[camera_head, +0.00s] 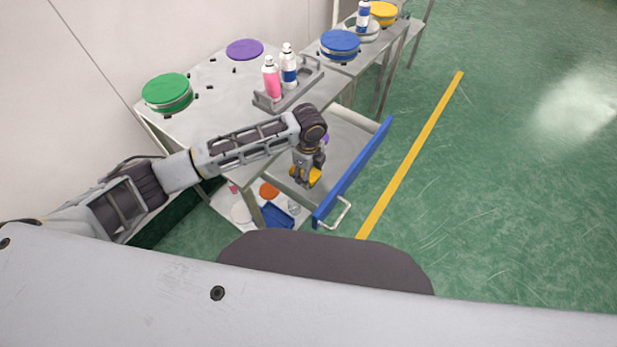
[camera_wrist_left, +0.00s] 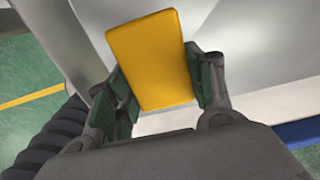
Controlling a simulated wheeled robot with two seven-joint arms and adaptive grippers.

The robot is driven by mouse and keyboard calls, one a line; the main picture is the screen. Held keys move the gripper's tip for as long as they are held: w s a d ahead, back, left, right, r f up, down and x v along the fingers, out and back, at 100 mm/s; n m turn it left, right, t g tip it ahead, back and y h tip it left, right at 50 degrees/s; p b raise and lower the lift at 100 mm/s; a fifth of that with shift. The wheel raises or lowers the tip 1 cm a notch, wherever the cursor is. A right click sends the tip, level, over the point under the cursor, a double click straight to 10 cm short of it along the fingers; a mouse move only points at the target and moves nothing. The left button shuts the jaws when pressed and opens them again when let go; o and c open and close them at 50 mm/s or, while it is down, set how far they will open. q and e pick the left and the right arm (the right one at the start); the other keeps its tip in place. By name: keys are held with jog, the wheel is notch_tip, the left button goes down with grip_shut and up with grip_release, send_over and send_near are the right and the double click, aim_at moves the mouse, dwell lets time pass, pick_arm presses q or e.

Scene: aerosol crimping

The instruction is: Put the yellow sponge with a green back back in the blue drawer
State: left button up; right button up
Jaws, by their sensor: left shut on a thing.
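The yellow sponge (camera_wrist_left: 150,58) is between the fingers of my left gripper (camera_wrist_left: 160,88) in the left wrist view. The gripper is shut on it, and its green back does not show. In the head view the sponge (camera_head: 314,177) shows as a small yellow patch under my left gripper (camera_head: 306,176). The gripper points down over the open drawer with the blue front (camera_head: 352,172). I cannot tell whether the sponge touches the drawer floor. My right gripper is in neither view.
A pink bottle (camera_head: 271,82) and a white-blue bottle (camera_head: 289,70) stand on a grey tray (camera_head: 296,91) on the table. Green (camera_head: 167,90), purple (camera_head: 244,49) and blue (camera_head: 340,43) round lids are on the tables. A blue tray (camera_head: 279,215) is on the lower shelf. The floor at right is clear.

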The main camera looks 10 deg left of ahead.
pick_arm(q)
jog(key=shift+f, duration=1.3)
jog(key=shift+f, duration=0.1)
jog(key=o, duration=1)
notch_tip(320, 180, up, 12)
jog(key=shift+r+p, duration=0.1)
jog(key=shift+p, duration=0.2)
